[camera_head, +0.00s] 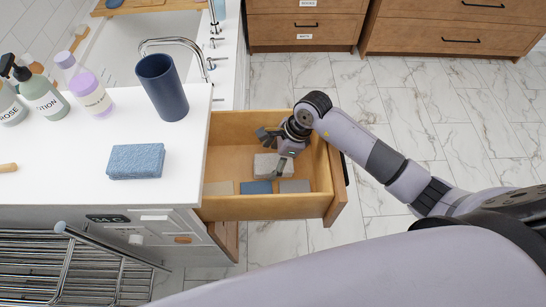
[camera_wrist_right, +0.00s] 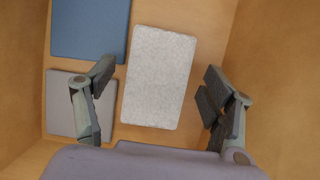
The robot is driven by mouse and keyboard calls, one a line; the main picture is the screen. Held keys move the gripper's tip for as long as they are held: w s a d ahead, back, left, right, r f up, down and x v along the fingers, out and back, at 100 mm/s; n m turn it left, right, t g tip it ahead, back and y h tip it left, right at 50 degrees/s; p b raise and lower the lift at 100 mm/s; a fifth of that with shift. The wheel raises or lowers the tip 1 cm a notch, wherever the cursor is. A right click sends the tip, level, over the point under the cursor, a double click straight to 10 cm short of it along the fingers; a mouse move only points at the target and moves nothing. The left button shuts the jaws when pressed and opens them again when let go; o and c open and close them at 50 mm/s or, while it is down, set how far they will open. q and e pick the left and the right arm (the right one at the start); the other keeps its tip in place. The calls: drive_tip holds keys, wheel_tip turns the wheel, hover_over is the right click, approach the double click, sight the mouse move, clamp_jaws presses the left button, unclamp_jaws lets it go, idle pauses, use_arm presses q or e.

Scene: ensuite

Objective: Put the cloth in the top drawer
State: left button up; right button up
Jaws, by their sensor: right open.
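The top drawer (camera_head: 265,207) under the white counter is pulled out. Inside it lie a speckled light grey folded cloth (camera_head: 267,168), a beige piece (camera_head: 218,188), a dark blue piece (camera_head: 256,187) and a grey piece (camera_head: 294,186). My right gripper (camera_head: 273,150) is inside the drawer area, open and empty. In the right wrist view the light grey cloth (camera_wrist_right: 158,78) lies flat between its spread fingers (camera_wrist_right: 157,103), apart from both. A blue folded cloth or sponge (camera_head: 136,161) lies on the counter. My left gripper is not in view.
A dark blue cup (camera_head: 163,86), a purple-topped bottle (camera_head: 84,85) and pump bottles (camera_head: 41,93) stand on the counter by the sink (camera_head: 125,50). A chrome towel rack (camera_head: 75,265) is at lower left. Open tiled floor (camera_head: 420,110) lies to the right.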

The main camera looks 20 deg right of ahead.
drive_tip(key=shift+r+p, duration=0.5)
drive_tip(key=v, duration=1.2)
drive_tip(key=shift+r, duration=0.15)
